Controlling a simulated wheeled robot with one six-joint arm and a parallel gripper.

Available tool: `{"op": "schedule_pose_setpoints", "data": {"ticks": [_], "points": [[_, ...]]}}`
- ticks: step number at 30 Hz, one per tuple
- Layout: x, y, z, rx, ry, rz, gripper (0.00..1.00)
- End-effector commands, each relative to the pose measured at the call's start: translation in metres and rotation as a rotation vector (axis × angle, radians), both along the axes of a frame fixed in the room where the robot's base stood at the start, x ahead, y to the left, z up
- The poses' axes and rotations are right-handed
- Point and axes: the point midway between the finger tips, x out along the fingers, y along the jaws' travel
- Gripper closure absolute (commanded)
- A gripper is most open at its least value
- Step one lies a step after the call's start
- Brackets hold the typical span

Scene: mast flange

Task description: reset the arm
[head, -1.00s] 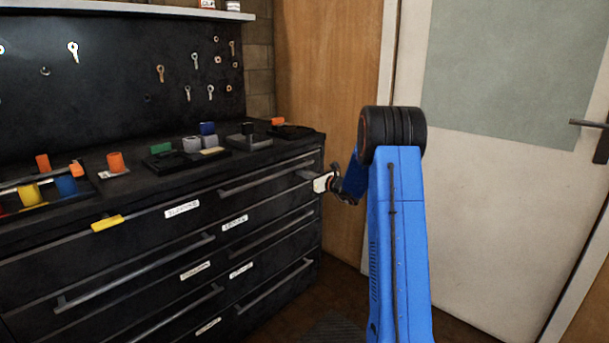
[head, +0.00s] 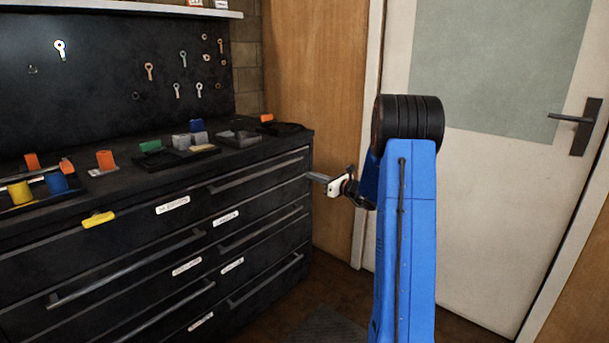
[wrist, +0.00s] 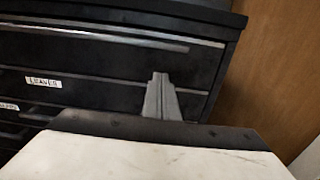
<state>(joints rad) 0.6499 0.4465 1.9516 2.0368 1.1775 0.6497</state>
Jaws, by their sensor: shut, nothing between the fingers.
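My gripper (head: 316,177) is at the end of my blue arm, just off the right front corner of the black drawer cabinet (head: 130,262). Its fingers point left toward the cabinet and look closed together. In the wrist view the grey fingers (wrist: 161,98) lie side by side with nothing between them. Behind them is the drawer front (wrist: 120,62), and they appear apart from it. My arm's elbow stands high in front of the door in the head view.
The cabinet top holds orange, yellow, blue, green and grey blocks and trays. Keys and rings hang on the black pegboard (head: 110,75). A yellow piece (head: 98,219) sits at the cabinet's front edge. A white door (head: 470,190) and wooden panel (head: 315,100) stand at right.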

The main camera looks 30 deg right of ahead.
Motion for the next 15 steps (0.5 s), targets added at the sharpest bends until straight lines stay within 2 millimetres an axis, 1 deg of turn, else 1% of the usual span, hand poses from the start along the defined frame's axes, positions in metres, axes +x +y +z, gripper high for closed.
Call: {"op": "schedule_pose_setpoints", "data": {"ticks": [1, 4, 11, 14, 15], "points": [[-0.006, -0.003, 0.0, 0.0, 0.0, -0.002, 1.0], [-0.014, -0.005, -0.001, 0.001, 0.001, -0.002, 1.0], [-0.019, -0.006, 0.0, 0.0, 0.0, 0.0, 1.0], [-0.02, -0.002, 0.002, -0.009, 0.001, 0.009, 1.0], [-0.021, 0.005, 0.004, -0.021, 0.002, 0.02, 1.0]]}}
